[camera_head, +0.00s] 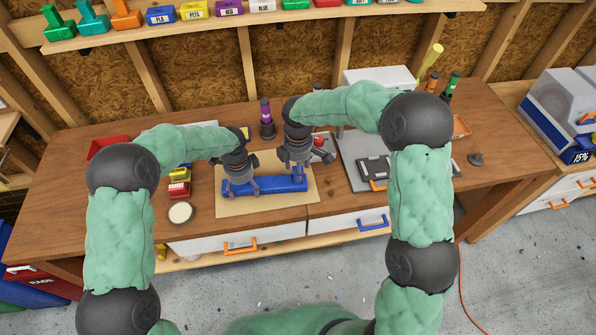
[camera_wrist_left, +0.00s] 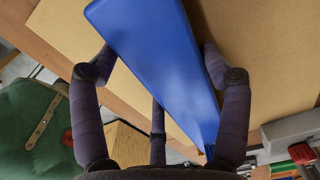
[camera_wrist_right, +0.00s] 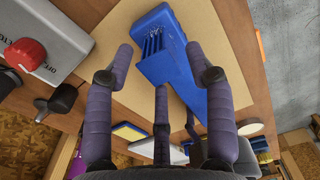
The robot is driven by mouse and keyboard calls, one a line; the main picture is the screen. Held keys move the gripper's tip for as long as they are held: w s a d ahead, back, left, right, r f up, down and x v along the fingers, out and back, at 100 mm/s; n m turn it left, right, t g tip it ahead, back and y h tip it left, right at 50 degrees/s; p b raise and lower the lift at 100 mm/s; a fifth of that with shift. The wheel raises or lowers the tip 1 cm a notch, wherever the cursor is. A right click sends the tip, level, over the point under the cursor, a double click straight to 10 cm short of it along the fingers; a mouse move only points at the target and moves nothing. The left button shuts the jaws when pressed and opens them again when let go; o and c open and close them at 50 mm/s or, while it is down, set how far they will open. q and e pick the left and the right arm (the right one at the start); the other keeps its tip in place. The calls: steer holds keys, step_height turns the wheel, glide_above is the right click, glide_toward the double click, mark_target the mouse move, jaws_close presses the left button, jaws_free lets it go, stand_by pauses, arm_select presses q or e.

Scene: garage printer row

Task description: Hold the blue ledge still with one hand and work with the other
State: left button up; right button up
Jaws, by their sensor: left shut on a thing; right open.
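The blue ledge (camera_head: 270,187) lies lengthwise on a tan board (camera_head: 240,210) on the workbench. My left gripper (camera_head: 242,187) is shut on its left part; in the left wrist view the ledge (camera_wrist_left: 155,50) runs between the fingers (camera_wrist_left: 153,62). My right gripper (camera_head: 295,172) is open over the ledge's right end. In the right wrist view, a raised block with slots (camera_wrist_right: 155,55) stands at that end of the ledge, between the spread right fingers (camera_wrist_right: 160,58). Contact of the right fingers with the block cannot be told.
A round white-topped item (camera_head: 180,213) sits left of the board. A purple bottle (camera_head: 266,120) stands behind it. A grey plate (camera_head: 352,155) with a dark device (camera_head: 374,170) lies to the right. Drawers with an orange handle (camera_head: 240,246) and a blue handle (camera_head: 373,223) are in front.

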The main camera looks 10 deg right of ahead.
step_height(320, 180, up, 9)
steer(key=m, duration=1.7)
steer(key=shift+f+m, duration=1.95)
steer(key=shift+m, duration=1.2)
steer(key=shift+f+m, duration=2)
steer(key=shift+m, duration=1.2)
steer(key=shift+f+m, duration=1.95)
steer(key=shift+m, duration=1.2)
